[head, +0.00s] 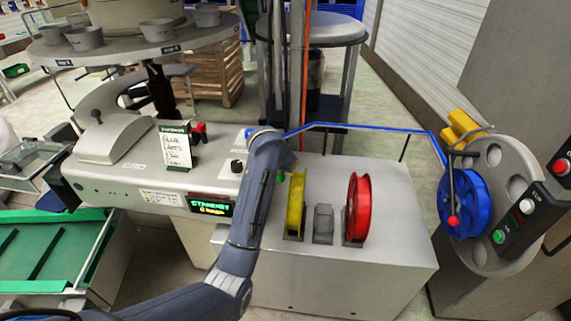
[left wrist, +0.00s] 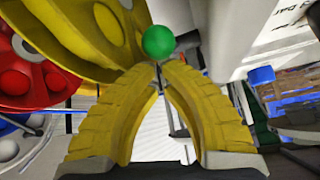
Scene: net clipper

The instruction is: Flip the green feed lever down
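The green ball knob of the feed lever (head: 280,177) shows just right of my left wrist in the head view, beside the yellow reel. In the left wrist view the green knob (left wrist: 158,41) stands straight ahead of the fingertips. My left gripper (left wrist: 159,66) has its two yellow fingers arched together, with the tips meeting just under the knob in the picture. I cannot tell whether the tips touch the knob or the lever's stem. In the head view the wrist mostly hides this gripper. My right gripper is in neither view.
A yellow reel (head: 296,205) and a red reel (head: 358,207) stand upright on the grey cabinet (head: 400,235). A blue reel (head: 464,203) hangs at the right, with a blue strip (head: 365,127) running left. The clipper's display (head: 211,206) reads STANDBY.

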